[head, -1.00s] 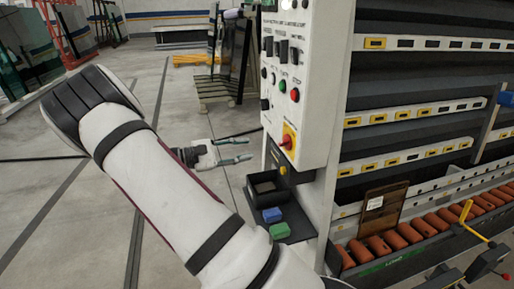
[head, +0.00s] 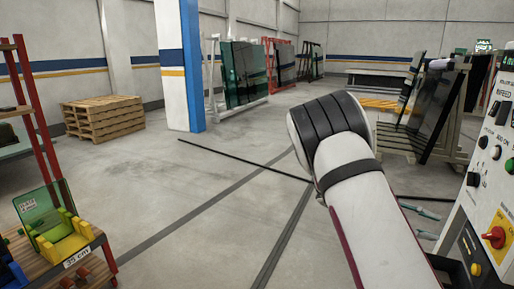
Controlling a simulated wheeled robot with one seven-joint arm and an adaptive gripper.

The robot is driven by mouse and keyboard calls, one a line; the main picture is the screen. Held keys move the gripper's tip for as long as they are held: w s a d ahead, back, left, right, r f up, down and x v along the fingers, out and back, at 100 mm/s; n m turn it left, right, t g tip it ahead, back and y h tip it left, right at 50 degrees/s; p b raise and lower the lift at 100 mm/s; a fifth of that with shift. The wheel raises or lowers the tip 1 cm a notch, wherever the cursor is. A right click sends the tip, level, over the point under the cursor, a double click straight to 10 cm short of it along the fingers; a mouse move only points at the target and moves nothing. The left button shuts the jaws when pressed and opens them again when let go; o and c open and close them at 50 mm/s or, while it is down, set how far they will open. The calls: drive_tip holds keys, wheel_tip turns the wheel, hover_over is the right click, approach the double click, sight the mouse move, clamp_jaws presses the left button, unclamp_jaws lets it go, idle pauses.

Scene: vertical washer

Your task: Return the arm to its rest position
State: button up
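My arm (head: 375,215) rises from the bottom of the head view, bent at a white and black joint near the middle. My gripper (head: 428,222) shows partly behind the arm, on its right side. Its two teal fingers are apart, and nothing shows between them. It is left of the control panel (head: 492,190), with a visible gap to it. The wrist is hidden behind my arm.
A cart (head: 75,262) with yellow and green holders stands at the lower left. Pallets (head: 103,117) and a blue-edged pillar (head: 181,65) stand farther back. Glass racks (head: 243,75) line the back. Open floor lies left of my arm.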

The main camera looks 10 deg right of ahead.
drive_tip(key=s+a+r+t+y, duration=0.3)
drive_tip(key=s+a, duration=0.3)
drive_tip(key=a, duration=0.2)
drive_tip(key=s+a+r+m+t+y, duration=0.1)
drive_tip(key=s+a+r+t+y, duration=0.2)
drive_tip(key=s+a+t+y, duration=0.3)
drive_tip(key=s+a+r+m+t+y, duration=0.1)
drive_tip(key=s+a+r+t+y, duration=0.3)
drive_tip(key=s+a, duration=0.4)
drive_tip(key=a+t+y, duration=0.1)
drive_tip(key=a, duration=0.3)
drive_tip(key=shift+a, duration=0.2)
drive_tip(key=shift+d+r, duration=0.1)
drive_tip(key=shift+d, duration=0.05)
